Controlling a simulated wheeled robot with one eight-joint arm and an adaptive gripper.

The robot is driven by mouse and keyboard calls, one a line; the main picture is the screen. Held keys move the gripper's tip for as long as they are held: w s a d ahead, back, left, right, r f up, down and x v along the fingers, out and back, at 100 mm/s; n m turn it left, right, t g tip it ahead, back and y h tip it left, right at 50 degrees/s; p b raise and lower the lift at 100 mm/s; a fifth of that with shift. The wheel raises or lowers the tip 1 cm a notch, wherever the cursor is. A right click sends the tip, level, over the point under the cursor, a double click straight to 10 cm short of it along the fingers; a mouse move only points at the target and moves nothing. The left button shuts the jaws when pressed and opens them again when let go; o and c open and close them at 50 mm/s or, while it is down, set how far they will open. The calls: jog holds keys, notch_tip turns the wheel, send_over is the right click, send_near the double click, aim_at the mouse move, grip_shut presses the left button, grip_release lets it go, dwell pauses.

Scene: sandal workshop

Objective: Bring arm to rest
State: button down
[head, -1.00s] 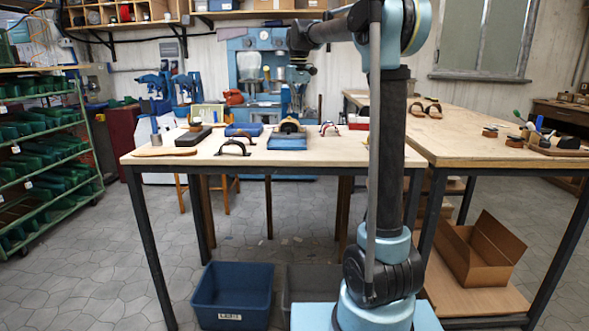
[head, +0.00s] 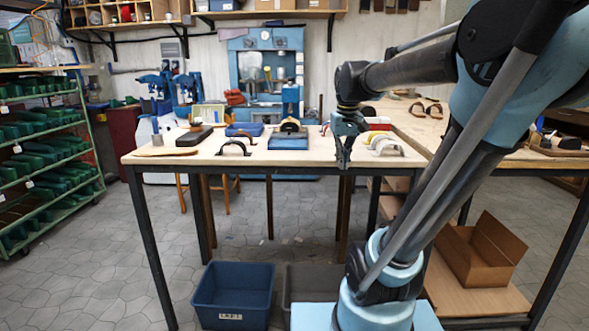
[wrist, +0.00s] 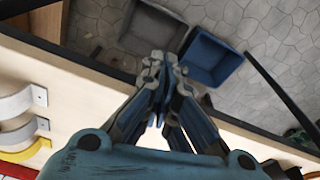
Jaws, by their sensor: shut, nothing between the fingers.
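My gripper (head: 343,158) is at the front edge of the workbench (head: 215,158) in the head view, pointing down. Its fingers are together and hold nothing. The wrist view also shows my gripper (wrist: 164,66) shut, with its fingertips seen over the bench's front edge and the floor beyond. My arm bends up and to the right, then reaches back left to the wrist. Part of the right-hand bench is hidden behind it.
Curved sandal straps (head: 382,142) lie just right of my gripper. A blue tray (head: 288,143) and a black strap (head: 233,145) lie to the left. A blue bin (head: 232,292) and a grey bin (head: 305,279) stand on the floor. A cardboard box (head: 478,255) sits on the right bench's lower shelf.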

jog(key=s+d+f+m, duration=0.1)
jog(key=s+d+f, duration=0.1)
jog(key=s+f, duration=0.6)
jog(key=s+d+f+m, duration=0.1)
jog(key=s+d+f, duration=0.1)
jog(key=s+f, duration=0.6)
notch_tip(320, 180, down, 3)
jog(key=shift+s+f+t, duration=0.1)
jog(key=shift+s+t, duration=0.15)
jog(key=shift+t, duration=0.15)
